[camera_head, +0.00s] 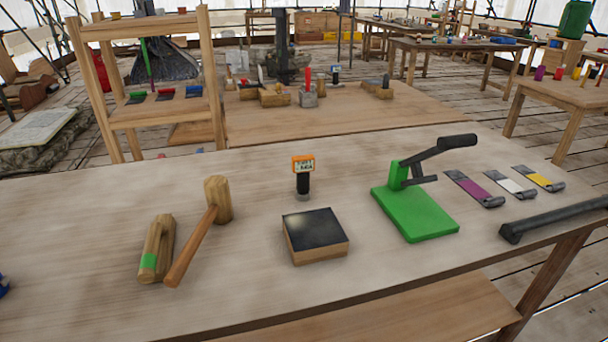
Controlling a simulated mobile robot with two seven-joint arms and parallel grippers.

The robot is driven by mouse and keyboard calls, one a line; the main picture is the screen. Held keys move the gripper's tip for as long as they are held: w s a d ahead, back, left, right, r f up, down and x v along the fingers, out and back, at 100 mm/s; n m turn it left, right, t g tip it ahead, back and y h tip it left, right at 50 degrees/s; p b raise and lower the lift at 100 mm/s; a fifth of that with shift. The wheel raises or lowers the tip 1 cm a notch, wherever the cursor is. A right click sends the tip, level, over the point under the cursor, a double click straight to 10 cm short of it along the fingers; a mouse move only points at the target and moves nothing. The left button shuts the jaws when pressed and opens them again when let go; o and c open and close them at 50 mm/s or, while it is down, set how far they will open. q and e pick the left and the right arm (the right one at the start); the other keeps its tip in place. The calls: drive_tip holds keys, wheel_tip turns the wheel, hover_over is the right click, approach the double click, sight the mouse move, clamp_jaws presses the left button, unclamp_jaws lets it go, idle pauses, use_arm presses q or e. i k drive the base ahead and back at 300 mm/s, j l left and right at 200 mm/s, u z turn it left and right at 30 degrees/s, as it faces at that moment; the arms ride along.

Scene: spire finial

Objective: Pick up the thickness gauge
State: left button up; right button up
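The thickness gauge appears to be the small upright device (303,178) with an orange-framed display on top and a black body below. It stands on the wooden table (110,225), just behind a square block (316,236) with a dark top and wooden sides. A small gap seems to lie between gauge and block. The gauge's display faces me and nothing covers it.
A wooden mallet (216,205) and a wooden piece with a green band (156,250) lie left of the gauge. A green-based press (415,208), several coloured-strip tools (473,188) and a black bar (550,220) are to the right. A shelf (160,115) stands behind.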

sight(301, 165)
drive_tip(key=u, duration=1.55)
drive_tip(key=k+l+u, duration=0.15)
drive_tip(key=l, duration=0.25)
drive_tip(key=k+l+u, duration=0.15)
drive_tip(key=k+l, duration=0.15)
drive_tip(key=l, duration=0.1)
